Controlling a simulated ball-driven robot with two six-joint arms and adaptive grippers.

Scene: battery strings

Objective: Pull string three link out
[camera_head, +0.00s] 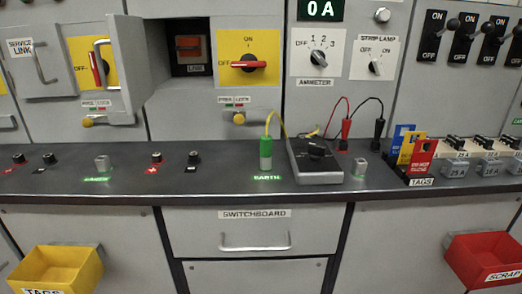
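An open compartment (190,85) sits in the panel at upper centre, with its grey door (125,65) swung out to the left. Inside is a dark fitting with a red-brown link (188,47) above a label reading LINK. The link appears seated in its dark holder. No string number is legible on it. To its right a yellow plate carries a red-handled rotary switch (248,64) marked OFF, its handle lying level. Another red-handled switch (98,68) on a yellow plate is partly behind the open door, its handle near upright. Neither gripper is in view.
A meter box (318,160) with leads and a green earth piece (266,152) stand on the grey bench (225,182). Tags (420,155) stand at right. A yellow bin (55,270) and red SCRAP bin (485,258) hang in front. The display (320,10) reads 0 A.

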